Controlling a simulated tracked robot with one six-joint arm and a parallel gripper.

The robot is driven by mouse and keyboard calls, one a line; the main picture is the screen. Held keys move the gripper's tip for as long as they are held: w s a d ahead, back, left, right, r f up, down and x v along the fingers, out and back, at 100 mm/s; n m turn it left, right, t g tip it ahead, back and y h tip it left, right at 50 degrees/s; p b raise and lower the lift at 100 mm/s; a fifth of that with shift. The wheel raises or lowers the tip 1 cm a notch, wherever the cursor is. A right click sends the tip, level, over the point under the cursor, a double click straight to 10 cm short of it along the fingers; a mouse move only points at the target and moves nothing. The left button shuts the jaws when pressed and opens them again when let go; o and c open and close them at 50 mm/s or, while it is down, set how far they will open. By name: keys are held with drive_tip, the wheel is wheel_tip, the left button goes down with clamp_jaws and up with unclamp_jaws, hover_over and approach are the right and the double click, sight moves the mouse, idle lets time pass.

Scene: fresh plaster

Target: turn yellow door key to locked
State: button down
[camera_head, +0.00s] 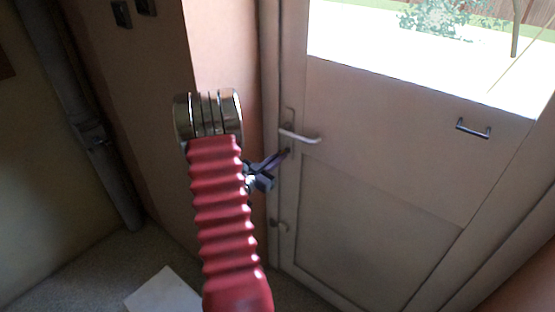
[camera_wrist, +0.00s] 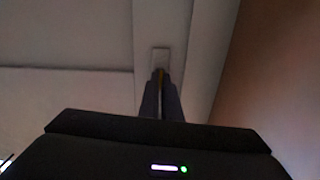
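The yellow door key (camera_wrist: 161,74) shows as a thin sliver between my gripper's dark fingertips in the wrist view, in front of a pale lock plate (camera_wrist: 160,54). Most of the key is hidden by the fingers, and its turn angle cannot be made out. My gripper (camera_wrist: 161,84) appears shut on it, the fingers close together on both sides. In the head view my gripper (camera_head: 284,154) reaches to the door edge just below the white lever handle (camera_head: 300,136). The key itself cannot be made out there. The white door (camera_head: 380,140) looks closed in its frame.
A metal pull (camera_head: 473,129) is on the door's right side. A smaller fitting (camera_head: 279,225) is low on the door's left edge. A pinkish wall (camera_head: 222,50) stands close left of the frame. A pale flat sheet (camera_head: 165,292) lies on the floor.

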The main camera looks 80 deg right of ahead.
drive_tip(key=shift+w+f+n, duration=0.15)
drive_tip(key=shift+w+n, duration=0.05)
drive_tip(key=shift+n, duration=0.4)
drive_tip(key=c, duration=2)
unclamp_jaws()
drive_tip(key=shift+s, duration=0.1)
drive_tip(key=v, duration=1.4)
drive_tip(key=shift+d, duration=0.1)
